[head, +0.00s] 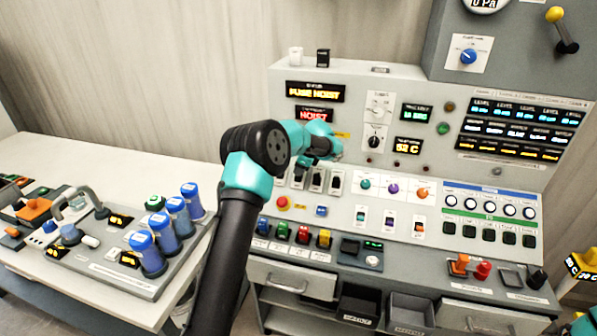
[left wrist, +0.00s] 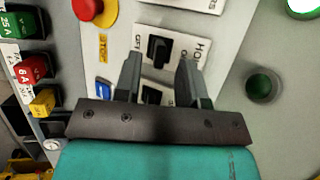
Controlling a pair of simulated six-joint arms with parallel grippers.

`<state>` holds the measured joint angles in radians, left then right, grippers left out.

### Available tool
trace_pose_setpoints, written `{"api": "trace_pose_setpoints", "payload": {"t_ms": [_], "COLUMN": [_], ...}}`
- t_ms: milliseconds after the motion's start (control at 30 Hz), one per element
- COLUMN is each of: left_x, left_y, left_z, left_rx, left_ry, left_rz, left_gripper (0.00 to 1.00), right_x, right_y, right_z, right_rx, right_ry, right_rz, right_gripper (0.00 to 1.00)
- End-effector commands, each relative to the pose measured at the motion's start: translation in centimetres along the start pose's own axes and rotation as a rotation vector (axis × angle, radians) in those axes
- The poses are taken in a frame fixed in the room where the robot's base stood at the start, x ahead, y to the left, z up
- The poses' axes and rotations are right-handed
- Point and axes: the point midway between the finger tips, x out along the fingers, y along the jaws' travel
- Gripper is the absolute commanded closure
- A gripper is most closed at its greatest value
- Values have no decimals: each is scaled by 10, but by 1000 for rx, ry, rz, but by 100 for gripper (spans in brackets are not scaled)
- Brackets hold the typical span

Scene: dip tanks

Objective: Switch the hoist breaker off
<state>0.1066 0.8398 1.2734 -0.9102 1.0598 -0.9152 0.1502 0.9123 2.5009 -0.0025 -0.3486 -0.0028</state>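The hoist breaker is a black lever switch (left wrist: 159,48) on a white plate, with partly readable "HO" and "OFF" lettering in the left wrist view. I cannot tell which way its lever is set. My left gripper (left wrist: 160,66) is open, its two fingers apart on either side of the switch's near end; contact is not clear. In the head view the left gripper (head: 322,150) is at the panel, just above a row of black-levered breakers (head: 317,180), and my arm hides part of that row.
A second black switch (left wrist: 151,95) lies close below, partly between the fingers. A red stop button (left wrist: 96,10) is close by. Coloured fuses (head: 303,234) line the panel's lower ledge. A display (head: 315,92) reads "FUSE HOIST". Blue cylinders (head: 167,232) stand at left.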

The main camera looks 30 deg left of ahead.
Motion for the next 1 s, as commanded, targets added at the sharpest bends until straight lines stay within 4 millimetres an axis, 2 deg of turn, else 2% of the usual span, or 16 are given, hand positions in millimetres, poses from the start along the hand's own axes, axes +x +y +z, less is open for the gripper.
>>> {"api": "trace_pose_setpoints", "payload": {"t_ms": [100,200,533,900,1000], "left_x": [15,21,24,23,23], "left_y": [0,0,0,0,0], "left_z": [0,0,0,0,0], "left_rx": [0,-1,-1,-1,-1], "left_ry": [0,1,0,0,0], "left_rz": [2,0,0,0,0], "left_gripper": [63,63,63,98,100], "right_x": [0,0,0,0,0], "right_y": [0,0,0,0,0], "right_z": [0,0,0,0,0], "right_rx": [0,0,0,0,0], "right_ry": [0,0,0,0,0], "right_rz": [0,0,0,0,0], "right_gripper": [47,47,47,47,47]}}
